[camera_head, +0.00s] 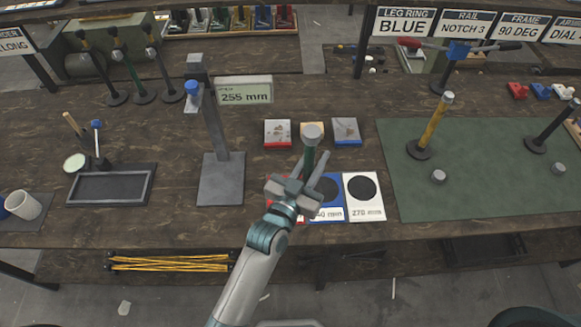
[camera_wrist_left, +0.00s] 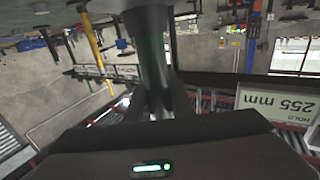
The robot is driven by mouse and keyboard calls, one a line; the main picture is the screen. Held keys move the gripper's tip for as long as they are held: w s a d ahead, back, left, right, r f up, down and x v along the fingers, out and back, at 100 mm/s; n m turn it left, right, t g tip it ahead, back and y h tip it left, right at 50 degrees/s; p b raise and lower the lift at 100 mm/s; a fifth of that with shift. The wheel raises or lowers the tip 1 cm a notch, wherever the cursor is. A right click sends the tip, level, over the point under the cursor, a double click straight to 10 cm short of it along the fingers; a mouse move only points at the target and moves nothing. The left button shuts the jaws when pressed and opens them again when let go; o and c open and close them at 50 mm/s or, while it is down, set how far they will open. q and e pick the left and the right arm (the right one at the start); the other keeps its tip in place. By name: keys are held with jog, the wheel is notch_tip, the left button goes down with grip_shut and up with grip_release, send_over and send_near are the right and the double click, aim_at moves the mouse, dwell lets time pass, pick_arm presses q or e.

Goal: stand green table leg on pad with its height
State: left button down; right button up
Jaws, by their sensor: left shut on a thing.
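My left gripper (camera_head: 312,165) is shut on a green table leg (camera_head: 309,160), which it holds roughly upright with its grey round end up. The leg also shows between the fingers in the left wrist view (camera_wrist_left: 152,50). The leg's lower end is hidden by my gripper, so I cannot tell if it touches anything. Below are a red-edged pad (camera_head: 277,212), mostly covered by my arm, a blue pad (camera_head: 338,211) with a partly covered label ending in "40 mm", and a white pad (camera_head: 365,210) marked "270 mm". The height gauge (camera_head: 217,150) has a display (camera_head: 245,92) reading "255 mm". My right gripper is out of view.
A yellow leg (camera_head: 433,123) and a dark leg (camera_head: 555,125) stand on the right. Several legs stand at the back left. Three small blocks, including a red-edged one (camera_head: 277,133), lie behind the pads. The green mat (camera_head: 480,195) has free room.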

pick_arm(q)
jog(key=w+a+f+b, duration=0.5)
jog(key=w+b, duration=0.1)
jog(key=shift+w+a, duration=0.25)
jog(key=shift+a, duration=0.15)
notch_tip(320, 180, down, 4)
jog(key=b, duration=0.4)
dwell(0.3)
jog(key=shift+f, duration=0.1)
